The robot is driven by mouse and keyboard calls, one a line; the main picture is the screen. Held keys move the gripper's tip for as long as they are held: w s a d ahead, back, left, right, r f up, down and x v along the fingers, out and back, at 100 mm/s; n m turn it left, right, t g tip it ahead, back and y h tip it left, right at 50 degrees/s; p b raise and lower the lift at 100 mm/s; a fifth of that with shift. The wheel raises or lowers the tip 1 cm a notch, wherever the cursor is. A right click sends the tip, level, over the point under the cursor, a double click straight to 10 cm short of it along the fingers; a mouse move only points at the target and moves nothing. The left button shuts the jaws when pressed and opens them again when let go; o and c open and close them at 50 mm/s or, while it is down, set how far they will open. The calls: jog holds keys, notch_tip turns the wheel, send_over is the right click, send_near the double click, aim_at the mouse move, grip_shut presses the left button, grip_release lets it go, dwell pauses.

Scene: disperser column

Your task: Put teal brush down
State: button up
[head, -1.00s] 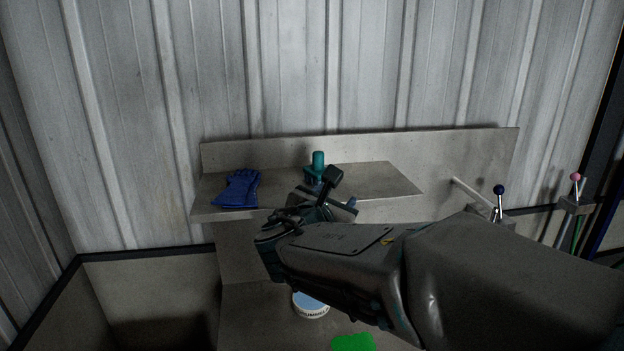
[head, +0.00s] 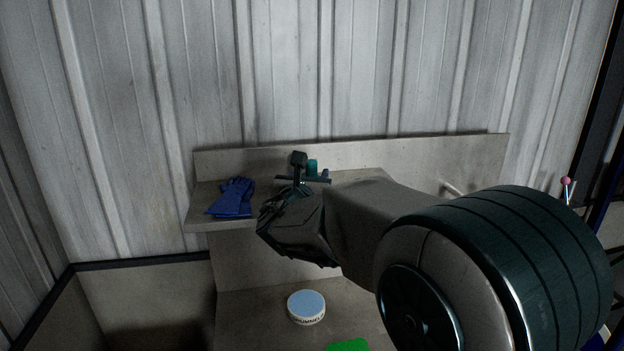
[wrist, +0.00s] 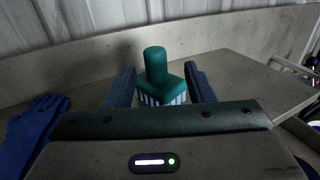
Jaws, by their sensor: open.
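The teal brush (wrist: 156,72) stands upright on the shelf (wrist: 235,80), handle up, with its pale bristles downward. In the wrist view it sits between the two fingers of my gripper (wrist: 160,88), which is open with a gap on each side of the brush. In the head view only a small part of the brush (head: 312,167) shows behind my gripper (head: 303,180), and its base is hidden there.
Blue gloves (head: 233,198) lie on the shelf left of my gripper, and they show at the left in the wrist view (wrist: 32,135). A backboard and corrugated wall stand behind. A round blue-lidded tub (head: 306,307) and a green item (head: 348,345) are below. The shelf's right part is clear.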

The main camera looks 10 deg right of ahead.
aim_at(310, 170)
jog(key=p+x, duration=0.1)
jog(key=x, duration=0.3)
jog(key=shift+w+a+p, duration=0.15)
jog(key=shift+a+p, duration=0.05)
jog(key=shift+p, duration=0.2)
jog(key=shift+w+d+f, duration=0.1)
jog(key=shift+w+d, duration=0.1)
jog(key=shift+w, duration=0.2)
grip_shut()
